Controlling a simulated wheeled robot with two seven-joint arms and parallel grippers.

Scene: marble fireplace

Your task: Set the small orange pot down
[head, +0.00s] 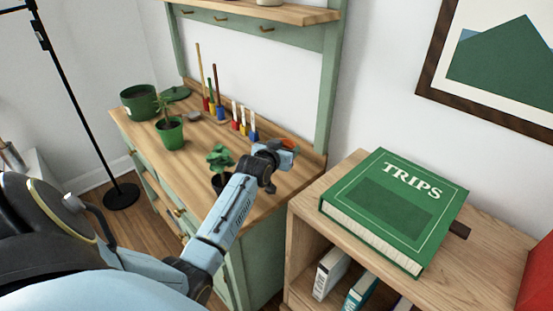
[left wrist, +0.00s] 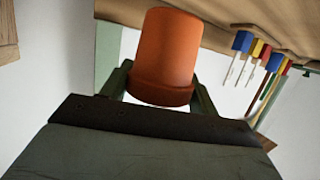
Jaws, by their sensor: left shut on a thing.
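The small orange pot (head: 288,144) is at the right end of the wooden tabletop, mostly hidden by my left gripper (head: 272,158) in the head view. In the left wrist view the orange pot (left wrist: 166,55) sits between the two fingers of my left gripper (left wrist: 162,88), which is shut on it. That view is upside down, with the pot's rim toward the palm. I cannot tell whether the pot touches the tabletop (head: 290,183). My right gripper is not in view.
A dark pot with a leafy plant (head: 220,165) stands just left of my left forearm. Brushes and tools with coloured parts (head: 243,122) stand along the back. A green potted plant (head: 170,130) is farther left. A green TRIPS book (head: 395,205) lies on the shelf at right.

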